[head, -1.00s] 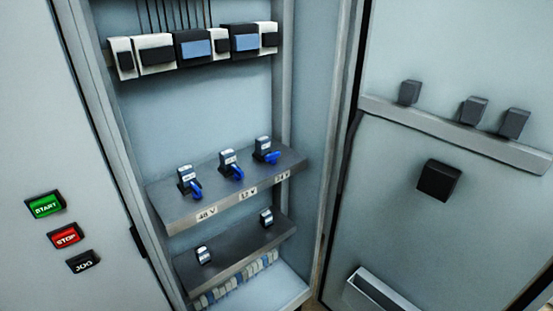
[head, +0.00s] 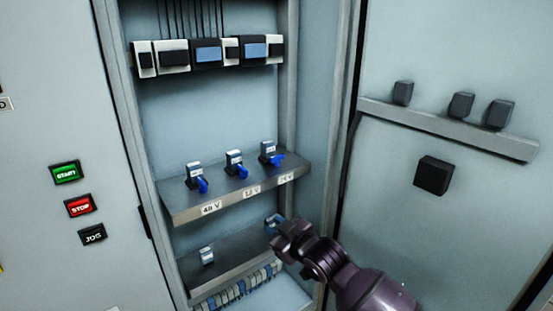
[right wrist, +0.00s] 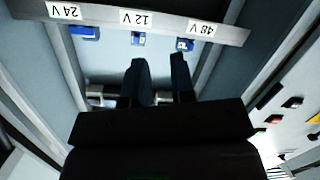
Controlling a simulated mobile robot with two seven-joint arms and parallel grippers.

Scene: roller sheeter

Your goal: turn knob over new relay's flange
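Three relays stand on the upper shelf over the 48 V, 12 V and 24 V labels: the left one (head: 194,170), the middle one (head: 234,157) and the right one (head: 267,147). Each has a blue knob at its front: 48 V (head: 202,185), 12 V (head: 242,171), 24 V (head: 277,159). I cannot tell which relay is new. My right gripper (head: 277,233) appears in front of the lower shelf's right end, below the 24 V label. In the right wrist view its fingers (right wrist: 161,78) are apart with nothing visible between them. My left gripper is out of view.
The lower shelf (head: 235,262) carries a small metal part (head: 207,256); its right end is partly hidden by my gripper. A row of devices (head: 205,53) runs above. The open door (head: 450,235) with a ledge (head: 445,128) bounds the right. START, STOP and JOG buttons are left.

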